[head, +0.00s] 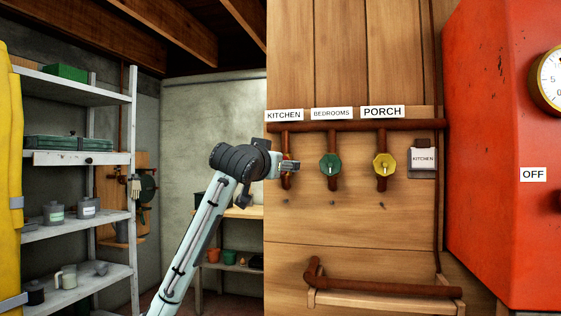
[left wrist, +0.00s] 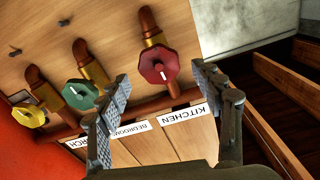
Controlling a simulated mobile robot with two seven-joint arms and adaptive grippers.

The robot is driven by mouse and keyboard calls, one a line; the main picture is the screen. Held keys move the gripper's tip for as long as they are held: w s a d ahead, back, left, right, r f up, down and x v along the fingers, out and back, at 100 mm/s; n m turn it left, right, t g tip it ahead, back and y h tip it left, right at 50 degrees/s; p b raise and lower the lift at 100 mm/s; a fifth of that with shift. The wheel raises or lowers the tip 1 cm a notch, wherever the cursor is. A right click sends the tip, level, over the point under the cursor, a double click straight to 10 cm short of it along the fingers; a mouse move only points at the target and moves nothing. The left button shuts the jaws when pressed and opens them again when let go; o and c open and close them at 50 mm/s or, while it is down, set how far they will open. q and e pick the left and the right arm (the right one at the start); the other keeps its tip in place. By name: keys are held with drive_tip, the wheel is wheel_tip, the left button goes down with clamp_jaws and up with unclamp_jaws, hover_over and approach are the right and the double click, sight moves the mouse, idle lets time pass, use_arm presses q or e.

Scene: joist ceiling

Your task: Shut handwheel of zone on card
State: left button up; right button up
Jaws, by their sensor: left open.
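The card (head: 423,159) on the board reads KITCHEN. The KITCHEN label (head: 284,115) is above the leftmost branch pipe; its handwheel is mostly hidden by my left gripper (head: 288,166) in the head view. In the left wrist view this red handwheel (left wrist: 158,66) with a white mark shows between the fingertips of my open left gripper (left wrist: 160,74); contact cannot be told. The green handwheel (head: 330,166) is under BEDROOMS (head: 333,113) and the yellow handwheel (head: 384,166) under PORCH (head: 382,111). My right gripper is not in view.
A red cabinet (head: 490,150) with a gauge and an OFF label stands at the right. A wooden ledge with a pipe (head: 385,288) juts out below the handwheels. Grey shelves (head: 80,158) stand at the left. The board between handwheels and ledge is mostly clear.

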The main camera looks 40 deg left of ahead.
use_arm(q)
drive_tip(key=shift+p+x, duration=0.3)
drive_tip(key=shift+x, duration=1.7)
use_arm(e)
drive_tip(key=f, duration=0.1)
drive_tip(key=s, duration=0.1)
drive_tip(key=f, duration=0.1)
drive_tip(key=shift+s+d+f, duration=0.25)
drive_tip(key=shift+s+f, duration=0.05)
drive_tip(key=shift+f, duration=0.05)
